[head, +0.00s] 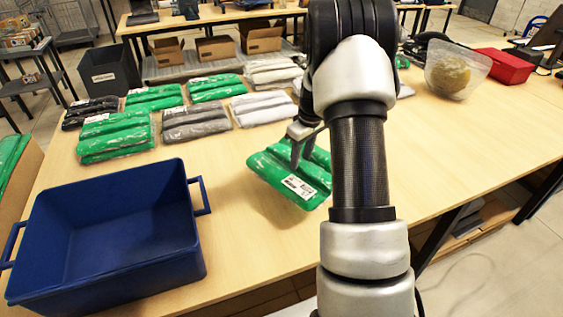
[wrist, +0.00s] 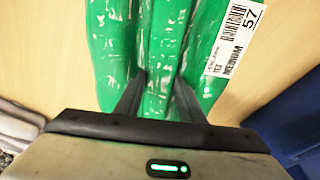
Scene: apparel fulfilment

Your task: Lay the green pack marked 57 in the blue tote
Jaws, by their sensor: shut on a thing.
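The green pack marked 57 (head: 274,174) is a plastic-wrapped bundle with a white label, and it hangs tilted above the table in the head view. In the wrist view the green pack (wrist: 120,45) fills the upper middle, with 57 readable on its label. My gripper (head: 298,160) is shut on the pack, its fingers pressed into the folds; it also shows in the wrist view (wrist: 160,95). My arm hides part of the pack's right side. The blue tote (head: 197,225) stands at the table's front left, left of the pack, and its visible inside is empty.
Several green, grey and white packs lie in rows at the back left, including a near green pack (head: 115,138). Bare table (head: 235,225) lies between tote and gripper.

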